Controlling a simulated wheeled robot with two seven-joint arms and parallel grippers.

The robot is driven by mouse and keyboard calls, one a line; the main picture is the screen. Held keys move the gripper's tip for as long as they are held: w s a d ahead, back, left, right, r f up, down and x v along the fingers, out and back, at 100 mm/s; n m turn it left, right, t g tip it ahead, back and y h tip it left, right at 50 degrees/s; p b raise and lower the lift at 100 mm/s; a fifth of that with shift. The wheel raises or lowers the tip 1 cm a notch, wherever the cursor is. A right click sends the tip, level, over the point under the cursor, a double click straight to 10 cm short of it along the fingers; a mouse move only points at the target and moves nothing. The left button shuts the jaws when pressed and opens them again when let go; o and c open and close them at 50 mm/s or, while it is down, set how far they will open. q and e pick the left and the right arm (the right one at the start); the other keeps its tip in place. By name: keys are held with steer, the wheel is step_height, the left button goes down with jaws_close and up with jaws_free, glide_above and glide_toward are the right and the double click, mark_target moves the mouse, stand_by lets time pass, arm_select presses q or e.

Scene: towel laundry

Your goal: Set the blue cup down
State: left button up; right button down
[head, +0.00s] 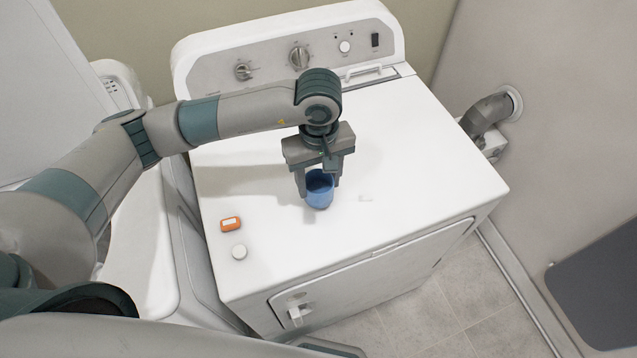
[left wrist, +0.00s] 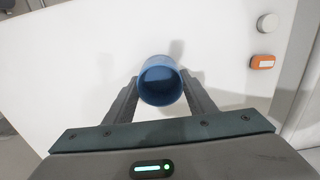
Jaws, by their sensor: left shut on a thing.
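The blue cup (head: 319,190) is upright between the fingers of my left gripper (head: 319,188), over the middle of the white dryer top (head: 430,150). The left gripper points down and is shut on the cup. In the left wrist view the cup (left wrist: 160,82) shows its open mouth and dark inside, with a finger of the left gripper (left wrist: 160,92) on each side. I cannot tell whether the cup's base touches the dryer top. My right gripper is not in view.
An orange box (head: 230,224) and a white round item (head: 239,252) lie on the dryer top, left of the cup. The control panel (head: 290,60) rises at the back. The right part of the top is clear.

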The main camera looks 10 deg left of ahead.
mark_target(319, 189)
arm_select(q)
steer(key=shift+f+p, duration=0.5)
steer(key=shift+f, duration=0.65)
steer(key=shift+f, duration=0.15)
steer(key=o, duration=1)
steer(key=shift+o, duration=0.2)
